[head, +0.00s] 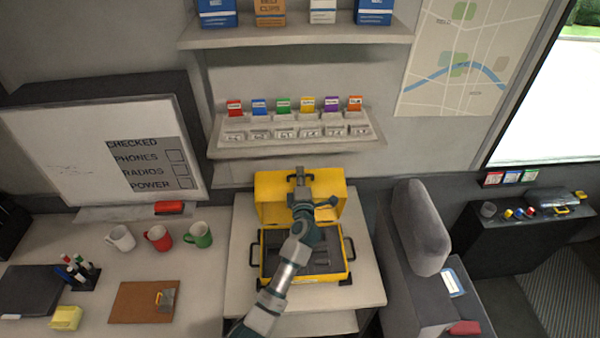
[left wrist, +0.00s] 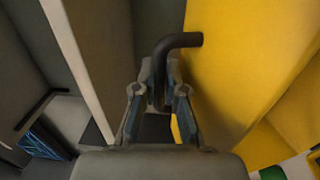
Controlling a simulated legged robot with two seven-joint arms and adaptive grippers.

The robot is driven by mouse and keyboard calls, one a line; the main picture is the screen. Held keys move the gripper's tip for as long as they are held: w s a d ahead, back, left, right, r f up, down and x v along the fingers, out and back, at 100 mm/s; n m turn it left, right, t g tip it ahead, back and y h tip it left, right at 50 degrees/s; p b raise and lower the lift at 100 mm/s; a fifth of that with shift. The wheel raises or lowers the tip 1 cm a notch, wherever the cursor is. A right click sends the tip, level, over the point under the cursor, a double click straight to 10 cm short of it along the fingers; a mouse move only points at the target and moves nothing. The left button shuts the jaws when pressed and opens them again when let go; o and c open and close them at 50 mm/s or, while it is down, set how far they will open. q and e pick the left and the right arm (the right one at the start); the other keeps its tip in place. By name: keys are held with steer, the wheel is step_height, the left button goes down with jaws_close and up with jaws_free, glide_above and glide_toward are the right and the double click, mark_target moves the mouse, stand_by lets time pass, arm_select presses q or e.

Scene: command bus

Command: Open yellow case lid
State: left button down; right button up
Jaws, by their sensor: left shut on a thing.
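The yellow case (head: 332,276) stands on the light table with its lid (head: 332,188) raised at the back. Dark grey foam (head: 325,258) shows inside the body, partly hidden by my left arm. My left gripper (head: 300,179) is at the top middle of the lid. In the left wrist view, my left gripper (left wrist: 160,80) is shut on the lid's black bent handle (left wrist: 181,41), beside the yellow lid (left wrist: 225,70). My right gripper is not in view.
Three mugs (head: 159,238), a clipboard (head: 130,302) and a pen holder (head: 77,274) are on the left desk. A grey seat (head: 418,228) stands close right of the case. A shelf with card boxes (head: 295,143) hangs above the lid.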

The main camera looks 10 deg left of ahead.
arm_select(q)
steer(key=s, duration=0.1)
steer(key=s+t+b, duration=0.1)
steer(key=shift+s+d+f, duration=0.3)
steer(key=shift+d+f, duration=0.05)
steer(key=shift+f, duration=0.05)
steer(key=shift+s+d+r, duration=0.1)
steer(key=shift+s+r, duration=0.05)
steer(key=shift+s, duration=0.1)
steer(key=c, duration=1.5)
jaws_free()
steer(key=shift+w, duration=0.15)
steer(key=v, duration=1.2)
steer(key=shift+d, duration=0.15)
steer(key=shift+w, duration=0.1)
